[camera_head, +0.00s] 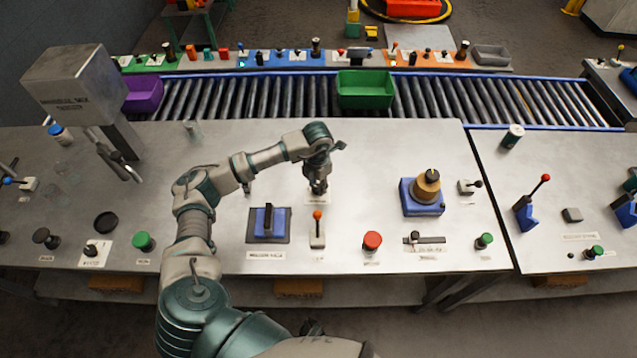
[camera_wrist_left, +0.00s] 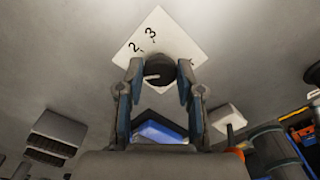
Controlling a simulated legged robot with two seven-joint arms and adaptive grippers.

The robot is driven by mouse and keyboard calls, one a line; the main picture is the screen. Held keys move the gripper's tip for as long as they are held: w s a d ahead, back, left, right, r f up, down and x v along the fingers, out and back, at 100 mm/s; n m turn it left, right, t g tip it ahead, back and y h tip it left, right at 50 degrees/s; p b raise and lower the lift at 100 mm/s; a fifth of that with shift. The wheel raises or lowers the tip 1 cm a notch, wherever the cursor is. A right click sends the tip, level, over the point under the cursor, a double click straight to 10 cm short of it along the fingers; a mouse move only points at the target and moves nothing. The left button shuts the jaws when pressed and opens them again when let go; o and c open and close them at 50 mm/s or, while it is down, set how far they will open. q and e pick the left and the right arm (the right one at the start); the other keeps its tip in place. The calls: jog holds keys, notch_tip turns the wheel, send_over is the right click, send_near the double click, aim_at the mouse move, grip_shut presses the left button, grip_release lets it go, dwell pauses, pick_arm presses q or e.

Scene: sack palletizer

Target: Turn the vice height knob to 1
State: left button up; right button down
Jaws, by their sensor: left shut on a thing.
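My left gripper (camera_head: 318,187) points down onto the bench and is shut on the vice height knob. In the left wrist view the knob (camera_wrist_left: 159,70) is dark and round with a light pointer mark, held between the two fingertips of the gripper (camera_wrist_left: 160,80). In the head view the gripper covers the knob, and only a bit of the pale plate shows beneath. My right gripper is not in view.
A blue vice (camera_head: 268,222) and an orange-tipped lever (camera_head: 317,232) stand in front of the gripper. A red button (camera_head: 372,240) and a blue fixture (camera_head: 422,198) are to the right. A roller conveyor with a green bin (camera_head: 365,90) runs behind. The bench between is mostly clear.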

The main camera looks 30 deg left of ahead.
aim_at(316, 187)
pick_arm(q)
jog(key=shift+s+f+n, duration=0.2)
jog(key=shift+f+n, duration=0.05)
jog(key=shift+n, duration=0.35)
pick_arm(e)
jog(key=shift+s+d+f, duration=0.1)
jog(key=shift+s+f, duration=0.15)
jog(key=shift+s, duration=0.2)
pick_arm(q)
jog(key=o, duration=1.1)
jog(key=shift+a, duration=0.1)
jog(key=shift+o, duration=0.2)
jog(key=shift+r, duration=0.1)
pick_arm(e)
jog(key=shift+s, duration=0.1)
pick_arm(q)
jog(key=shift+r, duration=0.15)
notch_tip(316, 187, up, 12)
jog(key=shift+f, duration=0.2)
jog(key=shift+w+a, duration=0.1)
jog(key=shift+a, duration=0.05)
